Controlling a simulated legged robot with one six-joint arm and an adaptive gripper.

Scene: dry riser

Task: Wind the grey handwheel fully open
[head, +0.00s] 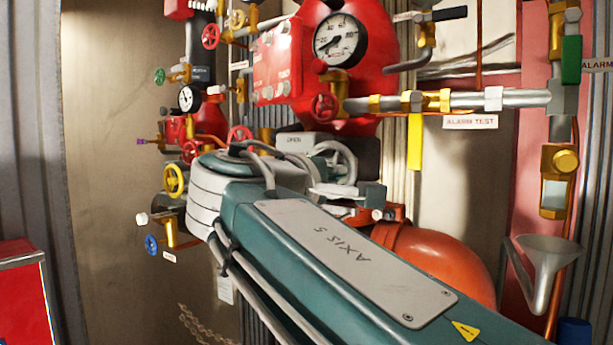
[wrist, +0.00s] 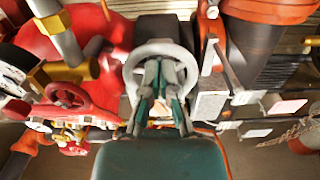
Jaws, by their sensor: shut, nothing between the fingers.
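The grey handwheel (head: 347,160) stands on the red riser assembly, below the large gauge, with its lower part hidden behind my arm in the head view. In the wrist view the handwheel's pale rim (wrist: 160,46) is in front of a dark round housing. My gripper (wrist: 158,66) has its teal and grey fingers together, pointing at the middle of the wheel. The fingers overlap the wheel in the picture and hide part of its hub and lower rim; I cannot tell whether they touch it. Nothing shows between them.
A plate marked OPEN (head: 294,140) is left of the wheel. A large gauge (head: 339,40) is above it. An orange-red rounded vessel (head: 440,258) and a funnel (head: 546,262) stand to the right.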

